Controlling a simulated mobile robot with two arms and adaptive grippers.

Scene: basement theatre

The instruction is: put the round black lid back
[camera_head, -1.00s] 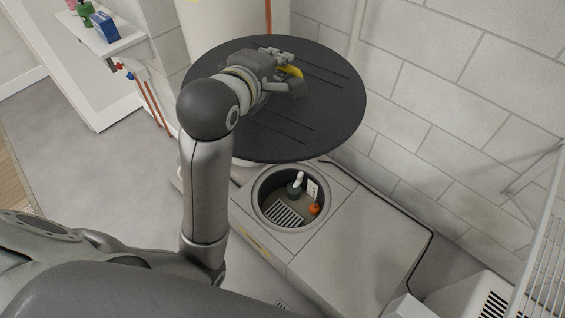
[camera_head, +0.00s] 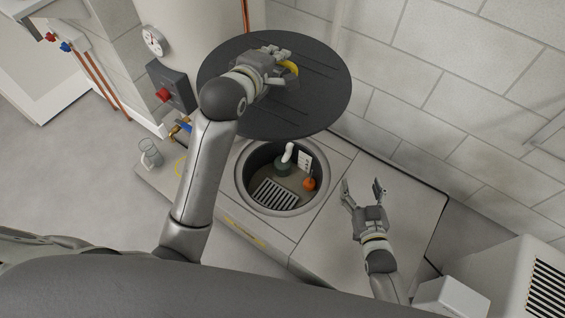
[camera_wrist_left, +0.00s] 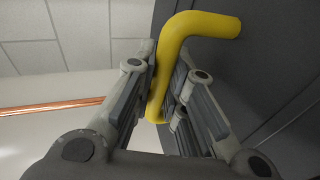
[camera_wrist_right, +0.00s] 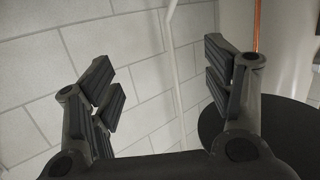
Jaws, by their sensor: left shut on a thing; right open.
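The round black lid (camera_head: 313,105) is in the head view, held up behind the round pit opening (camera_head: 245,190) in the grey platform. My left gripper (camera_head: 286,66) is shut on the lid's yellow handle, which shows large in the left wrist view (camera_wrist_left: 170,60). The pit is uncovered; a grey grate (camera_head: 276,195), a green pump with a white pipe (camera_head: 284,165) and an orange part (camera_head: 309,184) show inside. My right gripper (camera_head: 364,188) is open and empty above the platform, right of the pit. The lid's edge shows in the right wrist view (camera_wrist_right: 285,135).
A block wall (camera_head: 430,80) stands behind the platform (camera_head: 345,235). A glass jar (camera_head: 150,152) is on the platform's left end, near a dark box with a red knob (camera_head: 172,88). A white vented unit (camera_head: 510,280) is at lower right.

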